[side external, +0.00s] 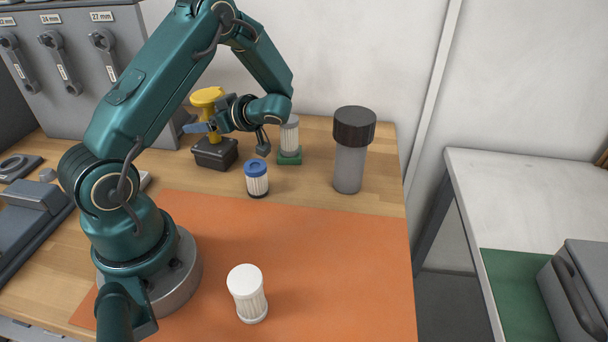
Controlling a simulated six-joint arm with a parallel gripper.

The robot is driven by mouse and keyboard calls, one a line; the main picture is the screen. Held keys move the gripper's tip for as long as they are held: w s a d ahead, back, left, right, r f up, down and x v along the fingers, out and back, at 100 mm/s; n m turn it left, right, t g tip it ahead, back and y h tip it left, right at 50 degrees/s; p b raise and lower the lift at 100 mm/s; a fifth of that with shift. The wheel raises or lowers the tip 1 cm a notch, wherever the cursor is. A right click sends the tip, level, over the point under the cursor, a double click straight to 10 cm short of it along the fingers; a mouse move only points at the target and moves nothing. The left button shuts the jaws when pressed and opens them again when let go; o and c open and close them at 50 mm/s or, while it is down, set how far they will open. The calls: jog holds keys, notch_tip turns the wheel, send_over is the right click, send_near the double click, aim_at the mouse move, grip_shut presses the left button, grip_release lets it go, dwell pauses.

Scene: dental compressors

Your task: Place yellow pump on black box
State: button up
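The yellow pump (207,97) is upright at the back left, directly above the black box (215,154). Its lower yellow part reaches down to the box top in the picture; I cannot tell whether it rests there or is slightly above. My gripper (222,119) is at the pump's right side, reaching left towards its middle. The dark gripper body covers part of the pump. The fingers are small and partly hidden, so I cannot tell whether they are closed on the pump.
A blue-topped filter (257,179), a white filter on a green base (289,140) and a tall grey canister with dark lid (350,149) stand to the right. A white filter (247,293) stands on the orange mat (340,265), which is otherwise mostly clear. Wrenches hang on a grey rack (70,60).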

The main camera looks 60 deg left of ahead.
dwell(0.3)
jog(key=shift+r, duration=0.25)
jog(key=v, duration=1.2)
jog(key=s+d+r+m+t+h, duration=0.2)
jog(key=s+d+m+t+h, duration=0.2)
jog(key=d+m, duration=0.5)
jog(key=s+d+r+m+t+h, duration=0.2)
jog(key=s+d+m+t+h, duration=0.2)
jog(key=m, duration=0.9)
jog(key=d+t+h, duration=0.2)
jog(key=d+h, duration=0.2)
jog(key=d, duration=0.2)
jog(key=shift+s+r+m+t, duration=0.2)
jog(key=shift+r+m+t, duration=0.1)
jog(key=shift+t, duration=0.1)
